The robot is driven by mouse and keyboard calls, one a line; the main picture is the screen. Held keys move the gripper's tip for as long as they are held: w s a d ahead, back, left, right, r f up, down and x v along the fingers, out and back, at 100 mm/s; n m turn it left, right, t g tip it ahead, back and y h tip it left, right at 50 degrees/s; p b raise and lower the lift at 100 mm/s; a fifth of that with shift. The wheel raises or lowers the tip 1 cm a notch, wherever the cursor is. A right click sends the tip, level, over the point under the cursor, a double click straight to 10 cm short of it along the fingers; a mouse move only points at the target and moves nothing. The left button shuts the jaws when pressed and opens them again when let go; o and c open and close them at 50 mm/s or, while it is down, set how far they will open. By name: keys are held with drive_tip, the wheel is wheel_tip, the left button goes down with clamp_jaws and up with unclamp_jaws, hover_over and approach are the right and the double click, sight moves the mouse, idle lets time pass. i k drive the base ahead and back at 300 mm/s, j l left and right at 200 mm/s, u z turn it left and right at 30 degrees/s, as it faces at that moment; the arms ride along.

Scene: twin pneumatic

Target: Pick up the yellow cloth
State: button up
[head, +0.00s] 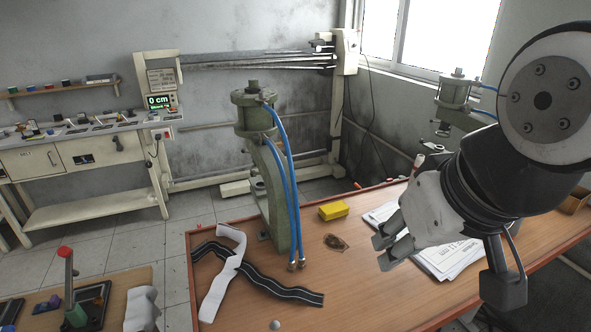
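A small yellow block-shaped item (334,210), the only yellow thing that could be the cloth, lies on the brown wooden table near its back edge, just right of the green press. I cannot tell from its look whether it is folded cloth. My gripper (381,252) is on the right side of the view, to the right of the yellow item and lower in the picture. Its two fingers point left and down, with a gap between them. Nothing shows between the fingers.
A green pneumatic press (257,165) with blue hoses stands left of the yellow item. A crumpled brown piece (337,243) lies between item and gripper. Papers (447,262) lie partly behind my gripper. A white strip (221,273) and black strip (281,289) lie front left. The front middle is mostly clear.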

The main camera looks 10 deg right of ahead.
sight(334, 211)
drive_tip(key=k+l+z, duration=0.15)
drive_tip(key=i+l+u, duration=0.15)
drive_tip(key=i+l, duration=0.15)
drive_tip(key=i+l+u, duration=0.2)
drive_tip(key=l, duration=0.25)
drive_tip(key=i+l+u, duration=0.15)
drive_tip(key=i+l, duration=0.15)
drive_tip(key=l, duration=0.1)
